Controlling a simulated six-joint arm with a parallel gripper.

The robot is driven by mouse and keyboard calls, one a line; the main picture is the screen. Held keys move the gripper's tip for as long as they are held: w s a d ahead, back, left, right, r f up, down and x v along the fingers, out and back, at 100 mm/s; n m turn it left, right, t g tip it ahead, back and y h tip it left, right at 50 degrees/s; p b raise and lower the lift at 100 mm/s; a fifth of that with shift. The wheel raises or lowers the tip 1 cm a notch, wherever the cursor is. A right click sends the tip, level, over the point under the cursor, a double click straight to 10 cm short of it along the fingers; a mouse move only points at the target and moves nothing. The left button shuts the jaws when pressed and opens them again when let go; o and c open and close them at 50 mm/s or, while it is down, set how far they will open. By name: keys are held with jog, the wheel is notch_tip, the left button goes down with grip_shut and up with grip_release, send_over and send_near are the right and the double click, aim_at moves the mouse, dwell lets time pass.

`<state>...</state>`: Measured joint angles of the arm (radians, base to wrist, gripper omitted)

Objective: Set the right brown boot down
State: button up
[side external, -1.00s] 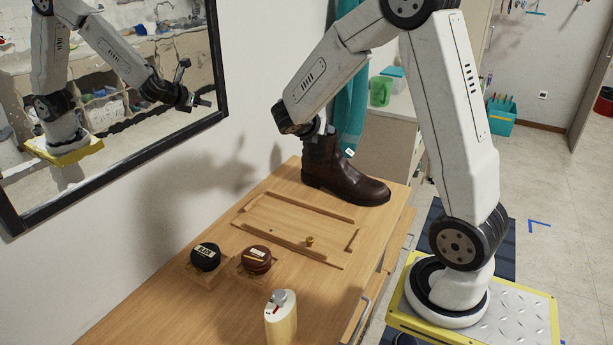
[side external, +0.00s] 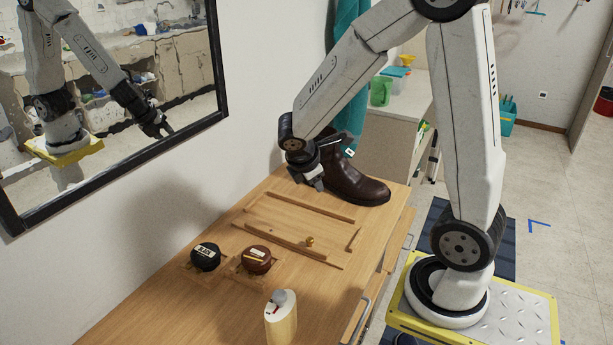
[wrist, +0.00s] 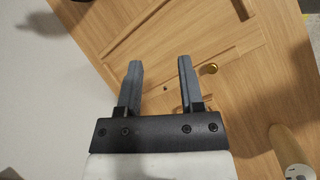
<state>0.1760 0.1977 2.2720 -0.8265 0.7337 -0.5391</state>
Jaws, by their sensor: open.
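The brown boot (side external: 358,186) stands upright on the far end of the wooden table, its toe pointing right. My gripper (side external: 318,186) is in front of the boot in the side view and hides part of its shaft and heel. In the wrist view my gripper (wrist: 160,68) is open, with nothing between its two fingers and the wooden tabletop below.
Thin wooden strips and a brass knob (side external: 310,241) lie on the table (side external: 190,300). A black tin (side external: 205,257), a brown tin (side external: 257,260) and a pale bottle (side external: 281,318) stand nearer the camera. A framed mirror (side external: 222,85) hangs on the left wall.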

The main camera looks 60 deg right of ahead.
jog(key=s+a+f+m+t+y, duration=0.1)
jog(key=s+a+m+y, duration=0.1)
jog(key=a+m, duration=0.3)
jog(key=s+a+f+m+t+y, duration=0.1)
jog(key=a+m+y, duration=0.3)
jog(key=a, duration=0.5)
jog(key=shift+s+a+f+m, duration=0.35)
jog(key=shift+s+m, duration=0.3)
jog(key=shift+m, duration=0.65)
